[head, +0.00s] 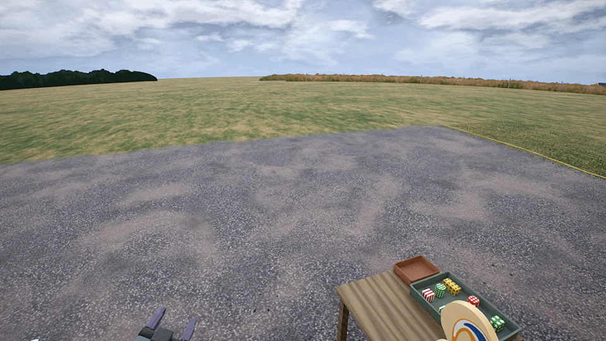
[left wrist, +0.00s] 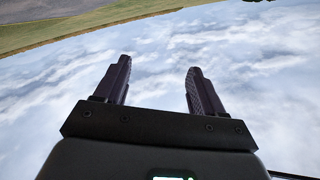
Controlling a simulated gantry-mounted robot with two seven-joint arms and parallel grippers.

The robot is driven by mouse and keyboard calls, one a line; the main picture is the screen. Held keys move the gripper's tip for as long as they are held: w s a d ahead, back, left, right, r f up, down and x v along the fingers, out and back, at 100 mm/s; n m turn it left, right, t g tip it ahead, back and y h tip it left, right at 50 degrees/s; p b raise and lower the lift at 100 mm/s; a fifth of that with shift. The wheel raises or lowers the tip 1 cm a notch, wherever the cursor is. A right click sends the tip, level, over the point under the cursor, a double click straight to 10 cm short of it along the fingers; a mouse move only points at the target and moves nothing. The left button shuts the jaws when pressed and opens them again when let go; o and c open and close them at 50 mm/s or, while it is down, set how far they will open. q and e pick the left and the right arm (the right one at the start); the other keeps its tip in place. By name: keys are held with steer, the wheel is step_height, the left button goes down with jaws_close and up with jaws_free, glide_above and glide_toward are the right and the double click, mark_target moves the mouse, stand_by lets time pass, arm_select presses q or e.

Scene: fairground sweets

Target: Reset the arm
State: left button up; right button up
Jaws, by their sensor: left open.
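My left gripper (head: 172,326) shows at the bottom edge of the head view, left of the table. In the left wrist view its two dark fingers (left wrist: 158,85) stand apart with nothing between them, against the cloudy sky. The gripper is open and empty. Most of the left arm lies outside the head view. My right gripper does not show in either view.
A wooden table (head: 375,308) stands at the lower right. It carries a brown tray (head: 416,268) and a dark green tray (head: 460,290) with several striped and dotted sweets. A round cream sign with a swirl (head: 466,324) partly covers the tray. Open gravel surrounds the table.

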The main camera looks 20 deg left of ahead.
arm_select(q)
steer(key=s+d+f+m+g+h, duration=0.1)
steer(key=s+d+f+g+h, duration=0.2)
steer(key=d+f, duration=0.35)
steer(key=s+d+f+g+h, duration=0.1)
steer(key=s+d+f+g, duration=0.1)
steer(key=s+d+f, duration=0.45)
steer(key=s+d+f+m+g+h, duration=0.1)
steer(key=s+d+f+g, duration=0.3)
steer(key=s, duration=0.4)
steer(key=s+d+f+g+h, duration=0.1)
steer(key=s+d+f+g, duration=0.25)
steer(key=s+d, duration=0.4)
steer(key=w+p+v, duration=0.3)
steer(key=p+v, duration=0.9)
steer(key=w+a+r+p+v, duration=0.1)
steer(key=w+p+v, duration=0.1)
steer(key=p+v, duration=1)
steer(key=w+r+p+v, duration=0.1)
steer(key=w+p+v, duration=0.2)
steer(key=p+v, duration=0.9)
steer(key=shift+w+a+r+t+p, duration=0.35)
steer(key=shift+r+t+p, duration=0.1)
steer(key=shift+p, duration=0.7)
